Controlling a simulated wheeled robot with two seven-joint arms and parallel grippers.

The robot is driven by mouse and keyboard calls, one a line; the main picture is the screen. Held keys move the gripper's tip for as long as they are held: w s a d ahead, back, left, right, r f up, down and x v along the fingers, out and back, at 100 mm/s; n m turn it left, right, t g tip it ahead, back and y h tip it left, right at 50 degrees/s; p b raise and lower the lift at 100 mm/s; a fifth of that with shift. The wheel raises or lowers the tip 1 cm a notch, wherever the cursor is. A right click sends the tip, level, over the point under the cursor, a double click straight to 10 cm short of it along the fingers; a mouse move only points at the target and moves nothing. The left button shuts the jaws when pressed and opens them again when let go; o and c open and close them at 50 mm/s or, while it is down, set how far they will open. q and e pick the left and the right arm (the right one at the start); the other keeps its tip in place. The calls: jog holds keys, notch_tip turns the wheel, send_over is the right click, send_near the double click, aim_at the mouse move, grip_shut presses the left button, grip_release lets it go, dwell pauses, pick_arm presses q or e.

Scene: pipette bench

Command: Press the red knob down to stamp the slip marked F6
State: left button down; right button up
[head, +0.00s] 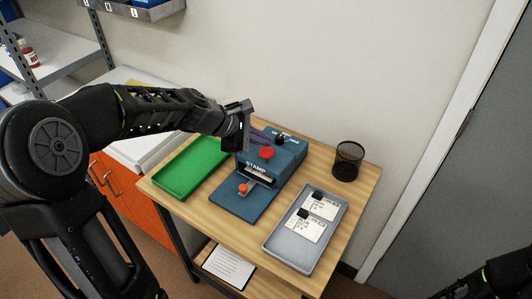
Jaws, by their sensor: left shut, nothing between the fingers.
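A blue stamping machine (278,161) marked STAMP stands on the wooden table. Its red knob (266,153) is on top, and a smaller orange-red knob (243,188) sits low at its front. A white edge shows in the slot at the front; I cannot read any F6 mark. A grey tray (278,256) at the right holds two white slips with black clips (312,230), their print too small to read. My left gripper (242,143) is shut and empty, just left of the red knob and apart from it. My right gripper is not in view; only part of my right arm shows.
A green tray (178,186) lies left of the machine. A black mesh cup (347,161) stands at the back right of the table (251,249). A white sheet (229,267) lies on the lower shelf. The wall is close behind the table.

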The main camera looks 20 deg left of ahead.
aim_at(263, 152)
pick_arm(q)
jog(key=shift+r, duration=0.2)
notch_tip(263, 152, up, 6)
jog(key=p, duration=0.5)
jog(key=shift+p, duration=0.35)
dwell(0.7)
